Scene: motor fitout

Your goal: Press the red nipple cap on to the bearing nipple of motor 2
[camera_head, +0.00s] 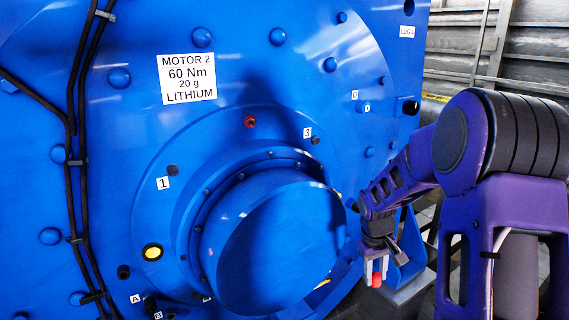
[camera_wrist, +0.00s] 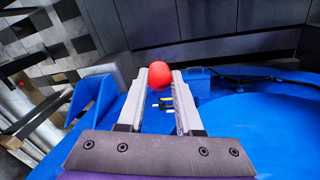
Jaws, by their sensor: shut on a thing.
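My gripper (camera_head: 375,268) points down in the head view, to the right of the motor's big round blue hub. It is shut on the red nipple cap (camera_head: 376,281), which shows below the fingertips. In the wrist view the cap (camera_wrist: 160,74) is a red ball shape between the two finger ends. Motor 2 (camera_head: 110,200) is a large blue face with a white label, "MOTOR 2, 60 Nm, 20 g, LITHIUM" (camera_head: 187,78). A small red fitting (camera_head: 250,122) sits above the hub; I cannot tell which fitting is the bearing nipple. The held cap is apart from the motor face.
The round hub (camera_head: 270,245) sticks out towards me. Black cables (camera_head: 75,140) run down the left. A yellow round fitting (camera_head: 153,253) and dark fittings at tags 1 (camera_head: 172,171) and 3 (camera_head: 315,140) surround the hub. A blue bracket (camera_wrist: 95,100) stands left in the wrist view.

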